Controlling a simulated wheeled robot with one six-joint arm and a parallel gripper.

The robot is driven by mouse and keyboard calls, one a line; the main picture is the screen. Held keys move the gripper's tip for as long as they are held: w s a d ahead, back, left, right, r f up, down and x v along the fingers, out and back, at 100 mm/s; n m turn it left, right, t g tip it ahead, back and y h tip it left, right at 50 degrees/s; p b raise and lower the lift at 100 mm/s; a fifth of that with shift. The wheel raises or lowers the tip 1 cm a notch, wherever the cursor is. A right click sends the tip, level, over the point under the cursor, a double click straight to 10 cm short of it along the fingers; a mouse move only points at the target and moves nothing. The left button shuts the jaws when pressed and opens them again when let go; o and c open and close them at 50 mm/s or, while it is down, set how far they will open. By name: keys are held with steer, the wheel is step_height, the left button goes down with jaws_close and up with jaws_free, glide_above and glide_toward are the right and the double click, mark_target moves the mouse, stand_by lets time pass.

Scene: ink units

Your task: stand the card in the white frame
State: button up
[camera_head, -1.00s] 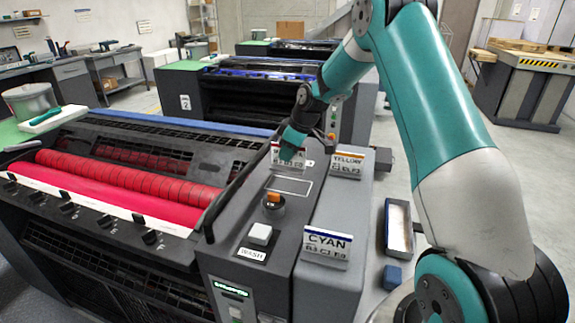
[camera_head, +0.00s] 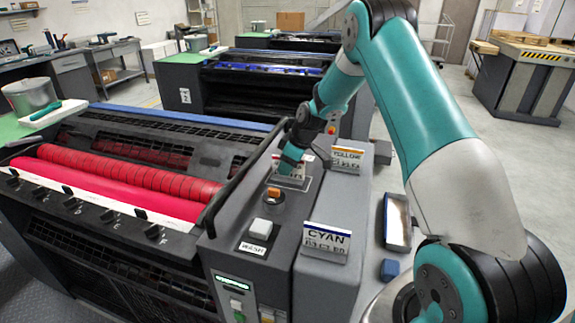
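The card (camera_head: 278,163) is pale with dark lettering, and my gripper hides much of it. My gripper (camera_head: 290,164) points down on the press console and appears shut on the card's upper middle. The card is close to upright. The white frame (camera_head: 303,185) is a thin outline lying flat on the console top. The card's lower edge is at or just above the frame; I cannot tell whether it touches.
A CYAN card (camera_head: 326,239) stands at the near right and a YELLOW card (camera_head: 346,160) stands right of the frame. An orange knob (camera_head: 274,193) and a white button (camera_head: 261,229) are just in front. The red rollers (camera_head: 120,185) lie left.

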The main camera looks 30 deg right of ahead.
steer(key=b+v, duration=0.1)
steer(key=v, duration=0.3)
steer(key=b+v, duration=0.1)
steer(key=v, duration=0.3)
steer(key=b+v, duration=0.1)
steer(key=v, duration=0.3)
steer(key=shift+a+r, duration=0.1)
steer(key=shift+a, duration=0.2)
steer(key=s+a+r+g+y, duration=0.1)
steer(key=s+a+r, duration=0.2)
steer(key=s+a, duration=0.55)
steer(key=s+a+r+g, duration=0.1)
steer(key=s+a+r, duration=0.35)
steer(key=a, duration=0.75)
steer(key=s+a, duration=0.4)
steer(key=s, duration=0.5)
steer(key=s+a+g, duration=0.1)
steer(key=s+a, duration=0.3)
steer(key=s, duration=0.6)
steer(key=shift+s+f+m, duration=0.3)
steer(key=shift+f, duration=0.1)
